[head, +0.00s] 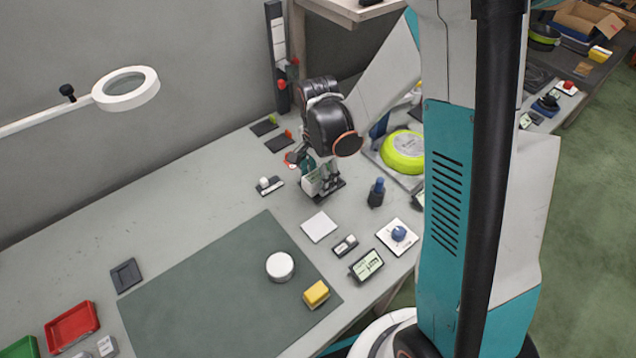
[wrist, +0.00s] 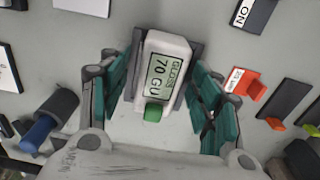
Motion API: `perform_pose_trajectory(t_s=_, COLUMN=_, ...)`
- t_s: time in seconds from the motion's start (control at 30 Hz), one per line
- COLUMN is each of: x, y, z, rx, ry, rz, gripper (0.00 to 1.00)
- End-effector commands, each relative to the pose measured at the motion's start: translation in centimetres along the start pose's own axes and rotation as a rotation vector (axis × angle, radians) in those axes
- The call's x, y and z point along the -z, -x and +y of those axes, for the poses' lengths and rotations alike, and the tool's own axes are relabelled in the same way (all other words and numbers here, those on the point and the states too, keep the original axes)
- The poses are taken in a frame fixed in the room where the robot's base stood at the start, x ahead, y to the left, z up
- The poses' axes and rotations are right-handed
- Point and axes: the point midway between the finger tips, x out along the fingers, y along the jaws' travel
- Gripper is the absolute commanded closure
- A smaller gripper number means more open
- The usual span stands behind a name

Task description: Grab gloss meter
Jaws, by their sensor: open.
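The gloss meter (wrist: 166,66) is a white block with a green display reading "GLOSS 70 GU" and a green button. In the wrist view it stands between the two teal fingers of my gripper (wrist: 160,92), with a dark plate or holder behind it. Gaps show between the fingers and the meter's sides, so my gripper is open around it. In the head view my gripper (head: 319,172) is low over the bench, and the white meter (head: 318,181) shows at its fingers, partly hidden by them.
A dark bottle with a blue part (head: 376,192) stands close to the right of my gripper. A small device with a white knob (head: 266,185) lies to the left. The green mat (head: 200,290) in front is mostly clear.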

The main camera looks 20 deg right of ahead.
Motion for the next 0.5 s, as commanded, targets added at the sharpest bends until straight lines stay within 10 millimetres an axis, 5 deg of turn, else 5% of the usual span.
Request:
perform_pose_trajectory(t_s=0.13, x=0.00, y=0.11, z=0.02, rx=0.000, ry=0.000, rz=0.000, gripper=0.42)
perform_pose_trajectory(t_s=0.4, x=0.00, y=0.13, z=0.02, rx=0.000, ry=0.000, rz=0.000, gripper=0.98)
perform_pose_trajectory(t_s=0.5, x=0.00, y=0.14, z=0.02, rx=0.000, ry=0.000, rz=0.000, gripper=1.00)
